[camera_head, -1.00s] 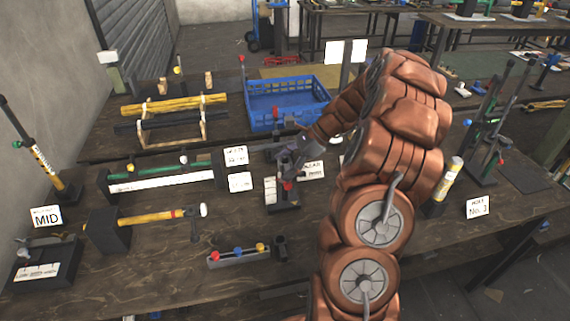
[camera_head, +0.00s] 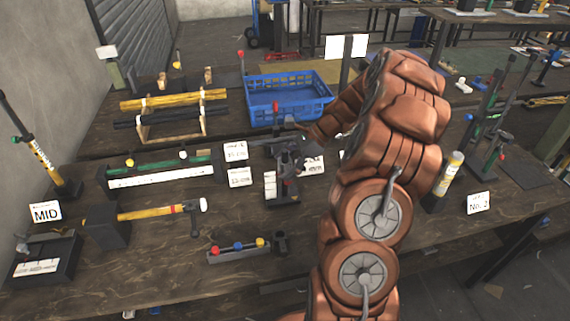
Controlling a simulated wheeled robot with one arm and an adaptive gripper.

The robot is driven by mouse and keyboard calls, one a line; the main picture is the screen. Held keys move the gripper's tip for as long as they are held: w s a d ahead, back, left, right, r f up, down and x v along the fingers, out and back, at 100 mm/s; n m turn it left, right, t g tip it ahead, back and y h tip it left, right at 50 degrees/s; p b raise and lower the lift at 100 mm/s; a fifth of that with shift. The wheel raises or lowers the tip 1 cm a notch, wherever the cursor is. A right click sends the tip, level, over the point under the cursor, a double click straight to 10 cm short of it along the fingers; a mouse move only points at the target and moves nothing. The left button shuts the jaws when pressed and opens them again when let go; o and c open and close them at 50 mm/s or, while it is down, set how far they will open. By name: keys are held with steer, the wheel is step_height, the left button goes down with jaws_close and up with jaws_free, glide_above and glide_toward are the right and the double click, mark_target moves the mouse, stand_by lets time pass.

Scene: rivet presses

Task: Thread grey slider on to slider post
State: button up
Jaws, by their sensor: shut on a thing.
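My gripper (camera_head: 306,150) is at the end of my copper-coloured arm, in the middle of the table. It is over the right side of a small dark press-like fixture (camera_head: 283,185). Its fingers are shut, but what they hold is too small and dark to make out. A red-tipped upright piece (camera_head: 275,106) shows just behind the fixture, in front of the blue crate. I cannot pick out the grey slider or the slider post with certainty. The gripper and arm may hide part of them.
A blue crate (camera_head: 287,86) stands behind the fixture. White cards (camera_head: 240,177) stand to its left. A holder with coloured knobs (camera_head: 238,250) is in front. Tall dark posts (camera_head: 484,130) and a yellow cylinder (camera_head: 449,172) are at the right.

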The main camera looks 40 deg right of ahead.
mark_target(285, 165)
stand_by(0.3)
steer(key=shift+r+p, duration=2.15)
steer(key=shift+r, duration=1.4)
steer(key=shift+p, duration=0.6)
stand_by(0.4)
steer(key=shift+f+b, duration=0.95)
steer(key=shift+f, duration=1.9)
stand_by(0.3)
